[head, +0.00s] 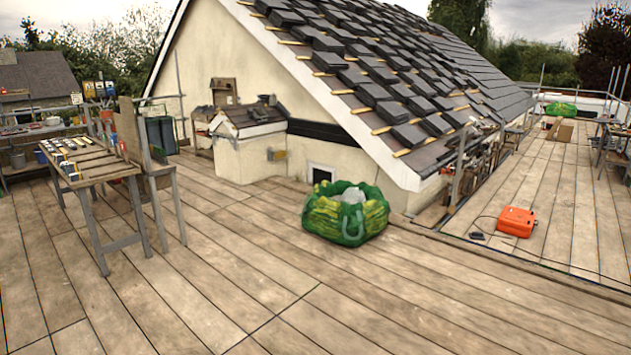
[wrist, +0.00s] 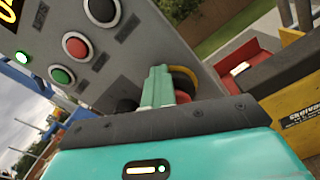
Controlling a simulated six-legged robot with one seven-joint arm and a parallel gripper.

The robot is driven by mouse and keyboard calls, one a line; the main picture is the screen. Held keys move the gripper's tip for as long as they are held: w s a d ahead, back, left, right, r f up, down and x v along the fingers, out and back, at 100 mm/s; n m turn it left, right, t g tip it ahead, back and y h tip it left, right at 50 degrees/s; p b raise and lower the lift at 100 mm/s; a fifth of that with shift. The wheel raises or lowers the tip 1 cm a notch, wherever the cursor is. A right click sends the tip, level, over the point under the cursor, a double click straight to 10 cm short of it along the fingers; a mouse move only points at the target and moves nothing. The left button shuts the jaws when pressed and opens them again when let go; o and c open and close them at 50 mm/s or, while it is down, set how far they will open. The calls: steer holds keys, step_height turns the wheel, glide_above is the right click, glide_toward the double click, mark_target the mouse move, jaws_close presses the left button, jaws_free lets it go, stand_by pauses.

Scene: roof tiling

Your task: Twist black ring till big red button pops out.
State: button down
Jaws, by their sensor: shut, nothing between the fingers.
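In the wrist view, my gripper (wrist: 160,86) is teal, with its fingers shut and nothing between them. The fingers point at a grey control panel (wrist: 150,40). Part of a big red button (wrist: 183,97) shows just right of the fingers, mostly hidden by them. A yellow surround (wrist: 186,74) curves behind it. The black ring is not clearly distinguishable, and I cannot tell whether the fingers touch it or the button. My gripper is not visible in the head view.
A yellow and black box (wrist: 290,110) stands at right. In the head view, a workbench (head: 92,165) and a green bag (head: 346,216) stand on open planks.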

steer(key=shift+a+f, duration=0.15)
steer(key=shift+f, duration=0.3)
steer(key=shift+s+a+f, duration=0.2)
steer(key=shift+s+a, duration=0.25)
steer(key=shift+s, duration=0.05)
steer(key=shift+r, duration=0.25)
steer(key=v, duration=0.5)
steer(key=shift+w+a+r, duration=0.1)
steer(key=shift+a+r, duration=0.05)
steer(key=shift+a, duration=0.3)
